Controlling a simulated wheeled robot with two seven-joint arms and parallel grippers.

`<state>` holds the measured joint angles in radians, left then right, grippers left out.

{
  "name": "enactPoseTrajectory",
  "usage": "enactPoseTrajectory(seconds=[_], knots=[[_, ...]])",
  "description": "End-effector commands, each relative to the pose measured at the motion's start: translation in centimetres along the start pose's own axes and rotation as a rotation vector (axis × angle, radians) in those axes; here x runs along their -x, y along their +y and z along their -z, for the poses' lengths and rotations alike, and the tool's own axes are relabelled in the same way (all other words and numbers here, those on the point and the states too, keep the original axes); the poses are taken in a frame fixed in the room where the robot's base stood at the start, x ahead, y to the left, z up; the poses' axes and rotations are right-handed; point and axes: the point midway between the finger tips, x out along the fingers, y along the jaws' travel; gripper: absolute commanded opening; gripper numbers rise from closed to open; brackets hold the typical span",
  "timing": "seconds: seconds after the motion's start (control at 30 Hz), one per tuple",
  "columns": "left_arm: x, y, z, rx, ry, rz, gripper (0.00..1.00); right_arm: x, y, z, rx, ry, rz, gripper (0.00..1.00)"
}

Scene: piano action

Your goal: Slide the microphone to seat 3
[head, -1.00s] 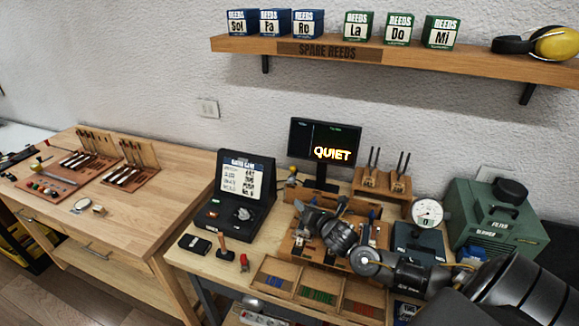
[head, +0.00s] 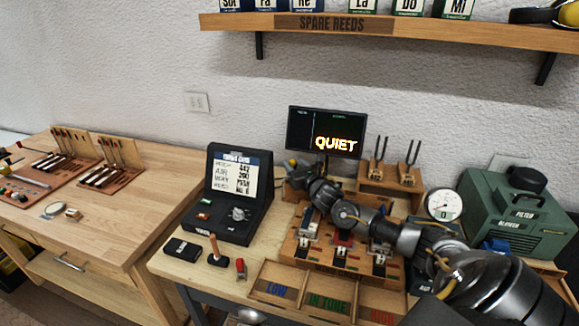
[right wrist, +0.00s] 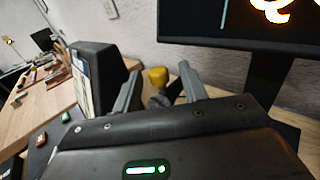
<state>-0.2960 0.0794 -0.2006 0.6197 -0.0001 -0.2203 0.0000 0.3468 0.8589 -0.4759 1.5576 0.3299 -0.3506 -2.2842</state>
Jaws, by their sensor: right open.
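A yellow-topped knob with a dark stem, which looks like the microphone (right wrist: 158,77), shows between the fingers of my right gripper in the right wrist view. My right gripper (right wrist: 160,88) is open, one finger on each side of it; I cannot tell whether they touch it. In the head view my right gripper (head: 303,170) is in front of the monitor, over the back left of the wooden bench block (head: 325,256). The block carries several reed seats in a row; no seat numbers are readable. My arm hides part of the block. My left gripper is not in view.
The monitor (head: 325,132) reading QUIET stands behind. A black case (head: 236,195) is to the left, tuning forks (head: 394,165) and a dial gauge (head: 441,204) to the right. A divided tray (head: 318,294) and a small wooden-handled tool (head: 214,250) lie in front.

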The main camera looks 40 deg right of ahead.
Motion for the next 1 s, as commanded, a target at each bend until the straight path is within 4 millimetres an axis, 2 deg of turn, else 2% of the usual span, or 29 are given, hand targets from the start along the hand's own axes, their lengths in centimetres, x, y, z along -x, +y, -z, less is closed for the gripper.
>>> enactPoseTrajectory(seconds=[0.03,0.1,0.23,0.6,0.93,1.0], knots=[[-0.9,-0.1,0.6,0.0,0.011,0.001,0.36,-0.9,0.0,0.3,-0.001,-0.003,0.001,0.43],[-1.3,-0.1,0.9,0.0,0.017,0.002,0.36,-1.9,0.1,0.3,-0.001,-0.003,0.001,0.43],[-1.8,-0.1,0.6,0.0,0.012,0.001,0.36,-3.1,0.2,0.1,-0.001,-0.002,-0.002,0.43],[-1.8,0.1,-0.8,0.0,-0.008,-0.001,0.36,-3.6,0.2,-0.1,-0.001,0.0,-0.003,0.43],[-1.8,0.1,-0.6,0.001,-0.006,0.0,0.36,-3.6,0.2,0.0,-0.001,0.001,-0.003,0.01],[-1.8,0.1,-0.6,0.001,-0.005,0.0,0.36,-3.6,0.2,0.0,-0.001,0.001,-0.003,0.0]])
